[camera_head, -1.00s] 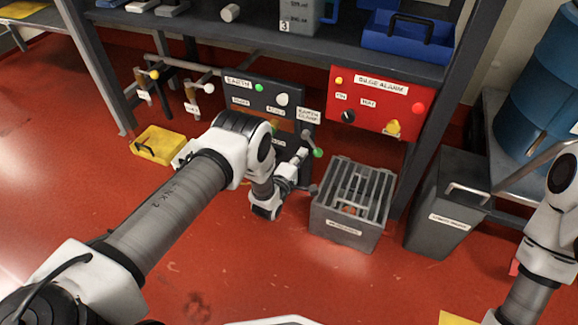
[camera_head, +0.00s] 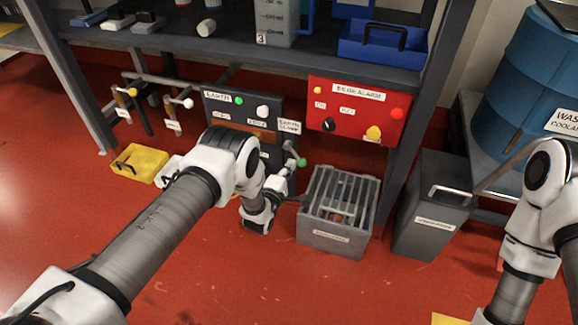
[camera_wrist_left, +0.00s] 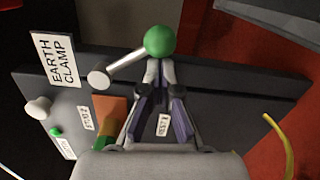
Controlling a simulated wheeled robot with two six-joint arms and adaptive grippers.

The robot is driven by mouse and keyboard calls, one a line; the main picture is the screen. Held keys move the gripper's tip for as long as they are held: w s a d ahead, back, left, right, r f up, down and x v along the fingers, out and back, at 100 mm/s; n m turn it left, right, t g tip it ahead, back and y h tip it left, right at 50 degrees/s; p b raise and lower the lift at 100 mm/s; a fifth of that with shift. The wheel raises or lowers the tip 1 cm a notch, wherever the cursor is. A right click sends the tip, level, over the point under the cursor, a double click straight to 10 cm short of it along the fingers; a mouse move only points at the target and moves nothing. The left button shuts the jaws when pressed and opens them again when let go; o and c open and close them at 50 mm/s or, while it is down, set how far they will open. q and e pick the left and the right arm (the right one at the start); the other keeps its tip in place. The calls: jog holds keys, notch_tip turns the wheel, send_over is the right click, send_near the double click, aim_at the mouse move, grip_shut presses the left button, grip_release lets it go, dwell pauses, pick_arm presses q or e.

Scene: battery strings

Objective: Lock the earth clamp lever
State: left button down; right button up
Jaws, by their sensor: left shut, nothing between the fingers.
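The earth clamp lever is a grey bar with a green ball knob (camera_head: 302,162), beside the "EARTH CLAMP" label at the right end of the dark earth panel (camera_head: 271,110). In the left wrist view the bar (camera_wrist_left: 126,64) runs from a round pale pivot up to the right, to the green knob (camera_wrist_left: 160,40). My left gripper (camera_wrist_left: 161,68) is shut and empty, its fingertips just below the knob in that view. I cannot tell whether they touch it. In the head view my left forearm hides part of the panel. My right arm shows at the right, its gripper out of view.
A red bilge alarm panel (camera_head: 353,114) is right of the earth panel. A grey slatted box (camera_head: 331,238) and a grey bin (camera_head: 426,220) stand on the floor below. A yellow tray (camera_head: 140,164) lies left. The shelf edge (camera_head: 240,49) runs above; the red front floor is open.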

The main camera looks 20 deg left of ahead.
aim_at(302, 163)
pick_arm(q)
jog(key=shift+d+r, duration=0.1)
jog(key=shift+d, duration=0.05)
jog(key=d+n+p, duration=0.1)
jog(key=n, duration=0.1)
jog(key=r+n+p, duration=0.1)
jog(key=shift+d+n, duration=0.4)
jog(key=n+p, duration=0.1)
jog(key=d+r+n+p, duration=0.1)
jog(key=n, duration=0.1)
jog(key=shift+s+d+r+n+t, duration=0.1)
jog(key=shift+d+r+n+t, duration=0.1)
jog(key=shift+n+t, duration=0.1)
jog(key=shift+d+r+n+y+p, duration=0.2)
jog(key=shift+n+y+p, duration=0.1)
jog(key=shift+p, duration=0.25)
jog(key=shift+d+r+p, duration=0.25)
jog(key=shift+r+p, duration=0.1)
jog(key=shift+p, duration=0.25)
